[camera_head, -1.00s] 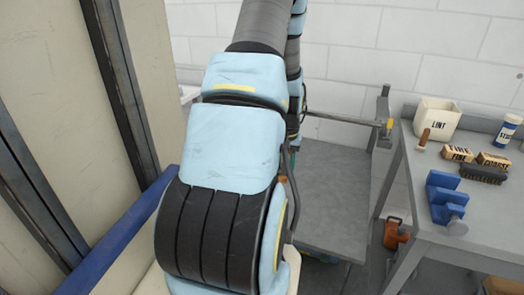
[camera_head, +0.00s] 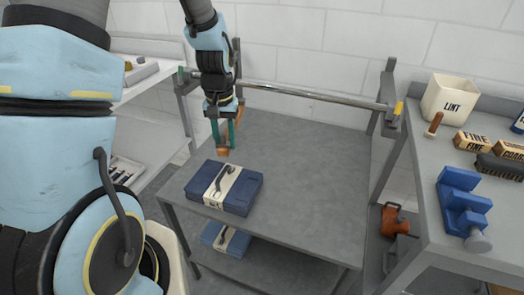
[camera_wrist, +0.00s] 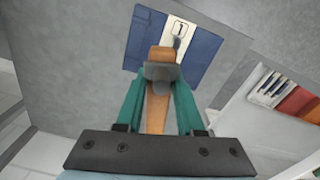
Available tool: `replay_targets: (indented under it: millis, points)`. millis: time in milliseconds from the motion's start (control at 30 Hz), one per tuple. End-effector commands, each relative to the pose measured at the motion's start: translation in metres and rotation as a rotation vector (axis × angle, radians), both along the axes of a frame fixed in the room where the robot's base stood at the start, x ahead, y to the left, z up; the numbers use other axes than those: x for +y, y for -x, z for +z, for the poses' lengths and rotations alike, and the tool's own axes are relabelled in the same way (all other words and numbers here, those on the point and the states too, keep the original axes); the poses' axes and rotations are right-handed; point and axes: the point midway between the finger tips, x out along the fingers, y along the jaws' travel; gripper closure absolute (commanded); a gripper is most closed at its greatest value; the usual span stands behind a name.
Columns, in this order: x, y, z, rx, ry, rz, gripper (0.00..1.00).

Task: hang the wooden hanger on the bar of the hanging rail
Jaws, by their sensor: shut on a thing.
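My gripper (camera_head: 222,133) points down with its teal fingers shut on the wooden hanger (camera_head: 223,152), near the left end of the rail. Only small brown parts of the hanger show in the head view. In the wrist view its brown wood (camera_wrist: 157,115) runs between the fingers, with a grey piece across it near the fingertips. The hook cannot be made out clearly. The hanging rail's grey bar (camera_head: 310,96) runs across the back above the table, from a left post to a right post (camera_head: 388,92). I cannot tell whether the hanger touches the bar.
A grey table (camera_head: 300,170) stands under the bar. A blue case (camera_head: 224,187) lies on it below my gripper, with another blue case on the lower shelf. A right bench holds a LINT bin (camera_head: 449,98), boxes, a brush and a blue block (camera_head: 461,203). White shelves stand at left.

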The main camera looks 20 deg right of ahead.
Motion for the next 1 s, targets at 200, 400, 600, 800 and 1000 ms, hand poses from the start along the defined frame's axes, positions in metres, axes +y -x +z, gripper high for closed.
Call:
replay_targets:
  millis: [200, 400, 600, 800, 1000]
  points:
    - [-0.064, 0.066, 0.011, -0.003, 0.0, -0.193, 1.0]
    - [-0.081, 0.091, 0.016, -0.002, -0.002, -0.255, 1.0]
    - [-0.087, 0.087, 0.017, -0.004, -0.001, -0.259, 1.0]
    - [-0.097, 0.076, 0.016, -0.002, -0.002, -0.258, 1.0]
    - [-0.107, 0.064, 0.016, -0.003, -0.001, -0.257, 1.0]
